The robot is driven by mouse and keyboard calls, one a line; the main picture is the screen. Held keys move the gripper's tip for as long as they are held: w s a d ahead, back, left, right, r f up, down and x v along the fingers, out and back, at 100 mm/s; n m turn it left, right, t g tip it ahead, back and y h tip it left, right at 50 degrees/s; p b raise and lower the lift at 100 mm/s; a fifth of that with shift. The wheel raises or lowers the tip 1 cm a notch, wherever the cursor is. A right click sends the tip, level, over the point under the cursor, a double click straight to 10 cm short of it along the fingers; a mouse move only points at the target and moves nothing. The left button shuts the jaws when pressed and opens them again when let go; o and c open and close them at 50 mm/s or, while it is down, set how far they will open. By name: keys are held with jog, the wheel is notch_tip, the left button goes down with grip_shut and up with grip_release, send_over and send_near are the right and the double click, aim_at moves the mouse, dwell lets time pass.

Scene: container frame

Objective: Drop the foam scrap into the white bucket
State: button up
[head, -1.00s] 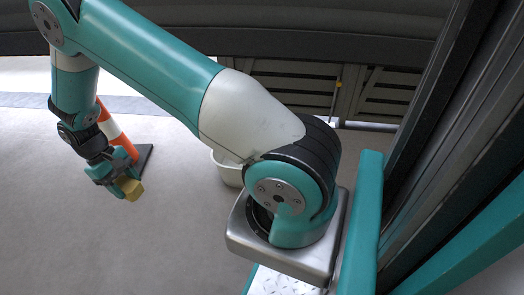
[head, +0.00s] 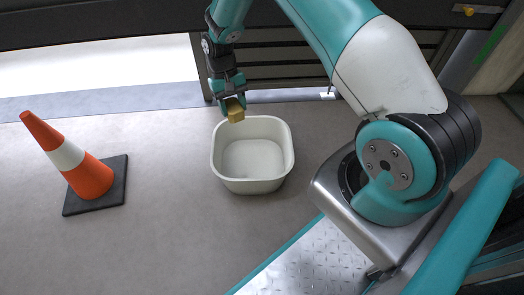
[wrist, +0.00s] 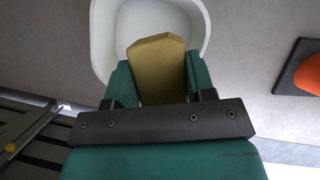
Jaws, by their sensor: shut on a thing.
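The foam scrap (head: 235,110) is a small yellow-brown block. My gripper (head: 231,101) is shut on it, and in the wrist view the foam scrap (wrist: 158,68) sits between the two green fingers. The white bucket (head: 217,157) is an open, empty, rounded square tub on the grey floor. In the head view the foam appears at the bucket's far left rim. In the wrist view the white bucket (wrist: 104,38) lies beyond and below the foam. The exact height of the foam above the rim is hard to tell.
An orange and white traffic cone (head: 66,155) on a black base stands on the floor to the left. It shows at the right of the wrist view (wrist: 309,75). A slatted dark wall (head: 290,68) is behind the bucket. The floor between cone and bucket is clear.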

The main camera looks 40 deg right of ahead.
jog(key=d+f+m+t+y+b, duration=0.1)
jog(key=d+f+m+t+b, duration=0.1)
jog(key=f+m, duration=0.5)
jog(key=w+d+f+m+t+b, duration=0.1)
jog(key=d+f+m+t+b, duration=0.1)
jog(key=f+m+b, duration=0.4)
jog(key=d+f+m+t+y+b, duration=0.1)
jog(key=d+f+m+b, duration=0.3)
jog(key=f+m, duration=0.5)
jog(key=shift+w+d+f+t+y, duration=0.15)
jog(key=shift+d+f+t+y, duration=0.2)
jog(key=shift+t, duration=0.55)
jog(key=o, duration=1)
jog(key=shift+c, duration=0.2)
jog(key=shift+r, duration=0.1)
jog(key=p+v, duration=0.9)
jog(key=v, duration=0.8)
jog(key=shift+r, duration=0.15)
